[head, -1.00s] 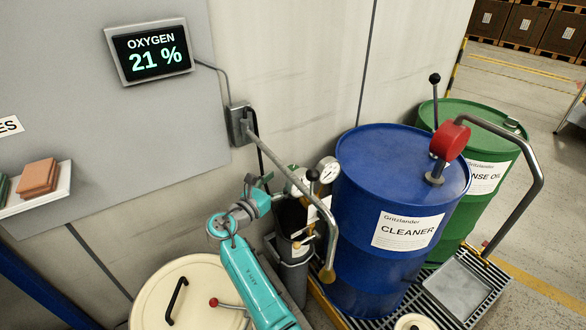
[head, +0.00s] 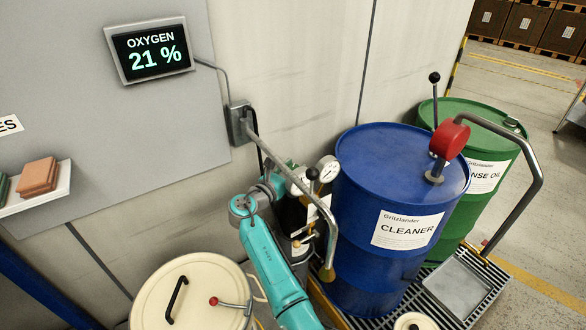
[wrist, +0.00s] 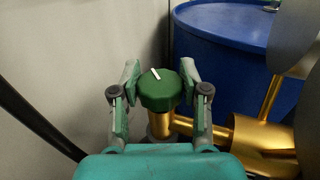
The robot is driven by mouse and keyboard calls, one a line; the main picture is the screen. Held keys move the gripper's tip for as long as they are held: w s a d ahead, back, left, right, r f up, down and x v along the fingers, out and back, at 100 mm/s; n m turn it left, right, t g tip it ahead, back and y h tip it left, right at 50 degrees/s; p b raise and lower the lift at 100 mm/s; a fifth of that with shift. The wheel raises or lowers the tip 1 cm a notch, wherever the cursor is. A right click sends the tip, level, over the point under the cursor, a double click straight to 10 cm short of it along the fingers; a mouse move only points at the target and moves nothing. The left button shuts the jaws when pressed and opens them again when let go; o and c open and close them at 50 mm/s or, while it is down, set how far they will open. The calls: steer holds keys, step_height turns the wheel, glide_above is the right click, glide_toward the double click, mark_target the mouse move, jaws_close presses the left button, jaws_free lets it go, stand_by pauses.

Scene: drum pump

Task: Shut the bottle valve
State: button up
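The bottle valve is a green knob (wrist: 158,92) with a white mark on top, seen in the wrist view on a brass fitting (wrist: 190,127). My gripper (wrist: 160,72) is open, with one finger on each side of the knob. Whether the fingers touch it I cannot tell. In the head view my gripper (head: 285,170) is at the top of the dark gas bottle (head: 298,254), between the blue drum and the wall. The knob is not clearly visible there.
A round gauge (head: 328,167) sits beside my gripper. The blue CLEANER drum (head: 372,270) stands just right. A cream lidded drum (head: 197,277) is at front left. The oxygen display (head: 150,50) reads 21 %.

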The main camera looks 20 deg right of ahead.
steer(key=c, duration=0.4)
steer(key=shift+c, duration=0.2)
steer(key=shift+d, duration=0.1)
steer(key=shift+n+t+y, duration=0.5)
steer(key=shift+t, duration=0.1)
steer(key=shift+n+t+y, duration=0.3)
steer(key=shift+y, duration=0.1)
steer(key=o, duration=1.2)
steer(key=shift+c, duration=0.2)
steer(key=shift+s+a, duration=0.1)
steer(key=shift+a, duration=0.1)
